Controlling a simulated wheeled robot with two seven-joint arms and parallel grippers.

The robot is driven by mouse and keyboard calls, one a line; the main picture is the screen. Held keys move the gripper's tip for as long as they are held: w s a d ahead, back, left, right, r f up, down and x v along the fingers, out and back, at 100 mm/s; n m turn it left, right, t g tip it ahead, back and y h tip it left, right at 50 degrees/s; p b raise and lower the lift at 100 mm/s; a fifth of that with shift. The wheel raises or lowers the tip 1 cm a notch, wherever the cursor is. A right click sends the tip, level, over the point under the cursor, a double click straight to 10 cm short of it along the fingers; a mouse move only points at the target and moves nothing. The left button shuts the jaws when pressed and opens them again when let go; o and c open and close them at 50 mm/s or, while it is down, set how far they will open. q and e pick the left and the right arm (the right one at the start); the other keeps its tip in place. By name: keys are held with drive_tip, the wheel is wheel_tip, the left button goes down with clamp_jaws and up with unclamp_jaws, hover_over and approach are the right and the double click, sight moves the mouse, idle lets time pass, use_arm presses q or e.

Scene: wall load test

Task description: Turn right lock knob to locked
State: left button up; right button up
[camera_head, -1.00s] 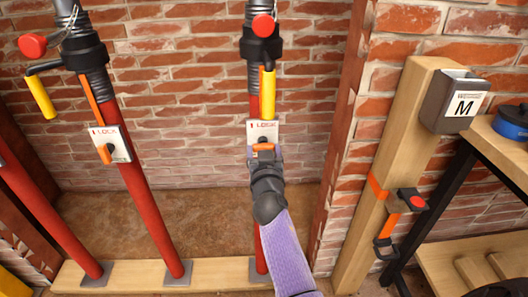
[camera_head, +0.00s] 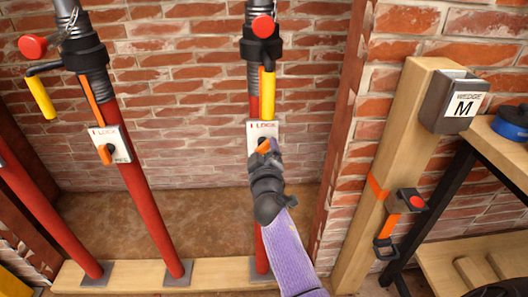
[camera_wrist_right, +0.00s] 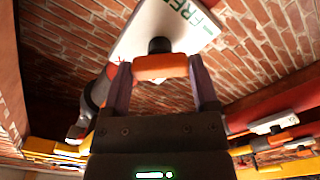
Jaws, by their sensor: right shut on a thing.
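The right lock is a white plate marked LOCK (camera_head: 258,127) on the red post right of centre. Its orange knob (camera_head: 264,146) shows slanted, its upper end to the right and its lower part partly hidden by my gripper. My right gripper (camera_head: 270,150) is shut on this knob from below. In the right wrist view the orange knob (camera_wrist_right: 160,66) lies between the two fingers, in front of the white plate (camera_wrist_right: 165,25) with green lettering that starts FRE. My left gripper is not in view.
A second lock plate (camera_head: 119,147) with an orange knob (camera_head: 105,154) is on the left red post. Yellow handles (camera_head: 268,95) hang above the plates. A wooden post (camera_head: 397,150) with a grey wedge box (camera_head: 453,101) stands at the right. Brick wall lies behind.

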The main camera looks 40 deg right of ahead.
drive_tip(key=n, duration=0.3)
drive_tip(key=shift+n, duration=0.3)
drive_tip(key=n, duration=0.3)
drive_tip(key=shift+n+p, duration=0.4)
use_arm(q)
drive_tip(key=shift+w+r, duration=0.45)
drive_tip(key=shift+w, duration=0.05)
use_arm(e)
drive_tip(key=shift+n, duration=0.6)
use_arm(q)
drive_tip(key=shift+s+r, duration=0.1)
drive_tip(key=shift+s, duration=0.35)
use_arm(e)
drive_tip(key=shift+f+n, duration=0.1)
drive_tip(key=shift+n, duration=0.2)
